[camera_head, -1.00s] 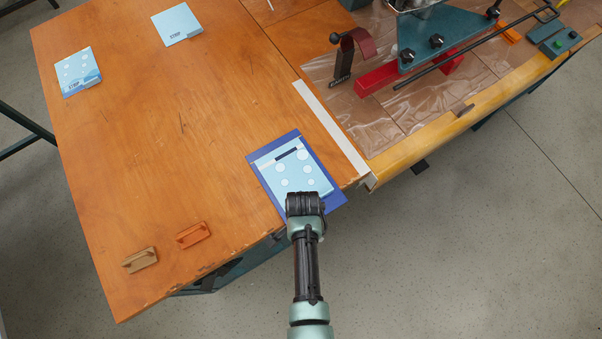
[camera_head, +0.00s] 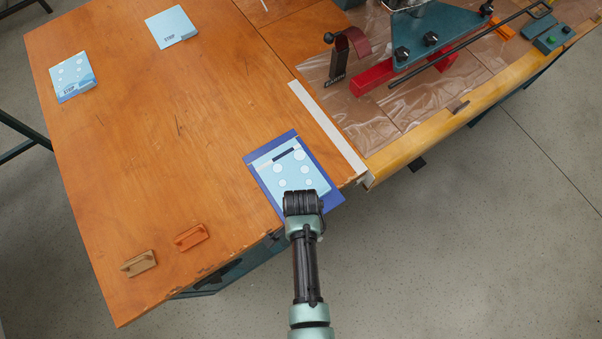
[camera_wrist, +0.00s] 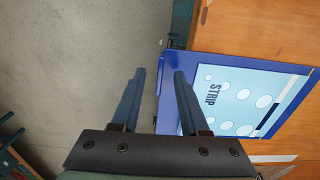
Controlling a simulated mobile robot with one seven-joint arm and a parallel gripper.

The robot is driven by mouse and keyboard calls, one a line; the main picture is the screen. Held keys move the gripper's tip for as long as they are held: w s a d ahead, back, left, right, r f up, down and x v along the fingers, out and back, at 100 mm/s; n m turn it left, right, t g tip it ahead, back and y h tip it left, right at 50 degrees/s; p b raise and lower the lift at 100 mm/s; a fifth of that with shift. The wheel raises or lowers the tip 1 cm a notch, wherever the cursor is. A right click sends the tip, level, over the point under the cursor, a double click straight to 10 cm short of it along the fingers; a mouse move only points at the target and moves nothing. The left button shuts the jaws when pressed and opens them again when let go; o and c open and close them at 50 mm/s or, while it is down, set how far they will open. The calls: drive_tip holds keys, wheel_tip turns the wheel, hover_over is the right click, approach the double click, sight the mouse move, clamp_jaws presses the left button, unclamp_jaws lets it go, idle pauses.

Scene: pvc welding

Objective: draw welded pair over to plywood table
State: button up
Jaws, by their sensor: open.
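The pair is a light blue printed sheet with white dots (camera_head: 290,170) lying on a larger dark blue sheet (camera_head: 330,199). It lies at the near right corner of the orange wooden table (camera_head: 150,170), with its near edge overhanging. In the wrist view the light blue sheet (camera_wrist: 240,95) is marked STRIP, and the dark blue sheet (camera_wrist: 173,85) sticks out past the table edge over the floor. My gripper (camera_wrist: 160,75) is open and empty at that overhanging edge. One finger overlaps the dark blue sheet in view; the other is over floor. I cannot tell the height gap.
Two light blue STRIP pads (camera_head: 171,27) (camera_head: 72,77) lie at the far left of the table. A tan block (camera_head: 139,263) and an orange block (camera_head: 190,237) with handles sit near the front edge. A welding machine (camera_head: 430,25) stands on the film-covered bench at right.

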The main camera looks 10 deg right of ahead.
wheel_tip(320, 180, up, 12)
idle(0.4)
idle(0.5)
drive_tip(key=w+r+n+t, duration=0.4)
drive_tip(key=w+r+t, duration=0.4)
drive_tip(key=w+r, duration=0.85)
drive_tip(key=w+r+n+t+b, duration=0.1)
drive_tip(key=w+r+n+t, duration=0.35)
drive_tip(key=r, duration=1.25)
wheel_tip(320, 180, up, 19)
drive_tip(key=a+n+t, duration=0.1)
drive_tip(key=a+t, duration=0.1)
drive_tip(key=t, duration=0.6)
drive_tip(key=s+r+n+t, duration=0.2)
drive_tip(key=s+r, duration=0.4)
drive_tip(key=r, duration=0.3)
drive_tip(key=s+a+r+n+t+b, duration=0.1)
drive_tip(key=s+r+n+t, duration=0.1)
drive_tip(key=s+r+t, duration=0.3)
wheel_tip(320, 180, up, 4)
drive_tip(key=shift+s+a, duration=0.2)
drive_tip(key=shift+s, duration=0.65)
